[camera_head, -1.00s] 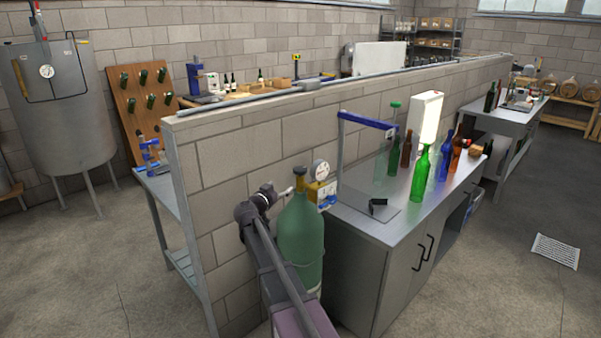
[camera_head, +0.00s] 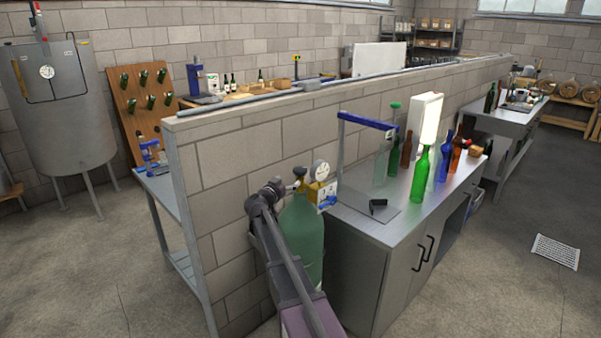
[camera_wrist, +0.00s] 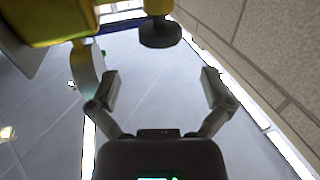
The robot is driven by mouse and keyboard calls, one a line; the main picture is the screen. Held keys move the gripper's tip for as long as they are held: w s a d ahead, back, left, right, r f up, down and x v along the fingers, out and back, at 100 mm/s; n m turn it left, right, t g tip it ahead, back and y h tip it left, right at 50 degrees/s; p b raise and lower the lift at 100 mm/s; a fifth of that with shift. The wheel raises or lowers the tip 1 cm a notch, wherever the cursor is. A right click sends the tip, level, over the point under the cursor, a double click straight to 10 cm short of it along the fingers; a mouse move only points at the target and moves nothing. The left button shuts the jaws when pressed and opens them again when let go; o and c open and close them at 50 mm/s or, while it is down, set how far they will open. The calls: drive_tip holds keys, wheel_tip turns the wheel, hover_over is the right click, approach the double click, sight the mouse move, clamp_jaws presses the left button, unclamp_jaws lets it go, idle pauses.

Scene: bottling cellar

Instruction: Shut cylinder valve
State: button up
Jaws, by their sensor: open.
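The green gas cylinder (camera_head: 305,240) stands upright against the low block wall. At its top is a brass-yellow valve with a dark round knob (camera_head: 299,171). A yellow regulator block (camera_head: 320,190) and a white round gauge (camera_head: 321,170) sit to its right. In the wrist view the dark knob (camera_wrist: 160,33) is on a yellow stem, ahead of my gripper (camera_wrist: 162,78) and near the line between its fingers. The fingers are spread, with nothing between them. In the head view my gripper (camera_head: 291,187) is small and close beside the valve, on its left.
The block wall (camera_head: 225,160) runs close along the left of the cylinder and shows at right in the wrist view (camera_wrist: 270,50). A metal cabinet bench (camera_head: 365,235) with several bottles stands close on the right. Open floor (camera_head: 480,280) lies farther right.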

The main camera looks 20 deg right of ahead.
sight(296, 174)
drive_tip(key=x, duration=0.9)
drive_tip(key=shift+c, duration=0.2)
drive_tip(key=c, duration=0.9)
